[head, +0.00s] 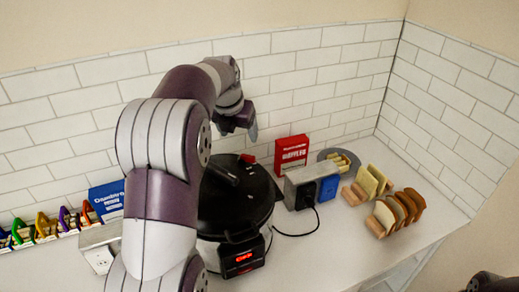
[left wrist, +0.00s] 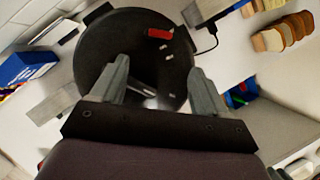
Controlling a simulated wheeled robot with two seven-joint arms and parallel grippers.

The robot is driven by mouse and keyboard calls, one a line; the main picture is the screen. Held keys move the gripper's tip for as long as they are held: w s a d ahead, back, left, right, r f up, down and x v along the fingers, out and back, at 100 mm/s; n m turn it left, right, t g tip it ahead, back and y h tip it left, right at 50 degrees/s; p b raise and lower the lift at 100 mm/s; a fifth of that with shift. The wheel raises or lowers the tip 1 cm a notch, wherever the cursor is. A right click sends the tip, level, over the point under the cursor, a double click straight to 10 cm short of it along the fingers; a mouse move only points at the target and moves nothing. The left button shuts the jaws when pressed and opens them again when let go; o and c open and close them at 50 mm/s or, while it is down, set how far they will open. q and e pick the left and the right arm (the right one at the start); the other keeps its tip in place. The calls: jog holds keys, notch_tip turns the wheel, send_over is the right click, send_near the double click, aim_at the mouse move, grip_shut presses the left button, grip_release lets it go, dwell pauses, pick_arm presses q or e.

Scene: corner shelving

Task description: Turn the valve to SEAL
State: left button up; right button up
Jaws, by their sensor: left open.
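A round black cooker (head: 232,205) stands on the counter with its lid on. A small red piece (head: 247,158), which looks like the valve, sits at the lid's back edge. In the left wrist view the red piece (left wrist: 160,33) lies flat on the dark lid (left wrist: 110,45), beyond my fingertips, with small pale marks near it. My left gripper (head: 250,128) is above the back of the lid, apart from the red piece. In the wrist view its two fingers (left wrist: 158,68) are spread with nothing between them. My left arm hides part of the cooker.
A red box (head: 291,155), a grey toaster (head: 300,190) with a blue item and several bread slices (head: 398,212) stand to the right. A blue box (head: 106,200) and coloured packets (head: 45,227) are on the left. The front right counter (head: 340,250) is clear. Tiled walls close the back.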

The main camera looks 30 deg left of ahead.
pick_arm(q)
jog(key=p, duration=0.3)
send_over(247, 156)
jog(key=s, duration=0.2)
jog(key=f, duration=0.7)
jog(key=shift+d, duration=0.35)
jog(key=p+x, duration=0.1)
jog(key=x, duration=0.3)
jog(key=shift+s+a+f+p, duration=0.1)
jog(key=shift+s+f+p, duration=0.1)
jog(key=shift+p, duration=0.15)
jog(key=shift+f, duration=0.2)
jog(key=shift+w+f, duration=0.25)
jog(key=shift+f, duration=0.05)
jog(key=c, duration=0.4)
jog(key=shift+a, duration=0.1)
jog(key=c, duration=0.5)
pick_arm(e)
jog(key=r, duration=0.2)
jog(key=w+r, duration=0.1)
jog(key=r, duration=0.1)
jog(key=shift+a+r, duration=0.15)
jog(key=shift+r, duration=0.15)
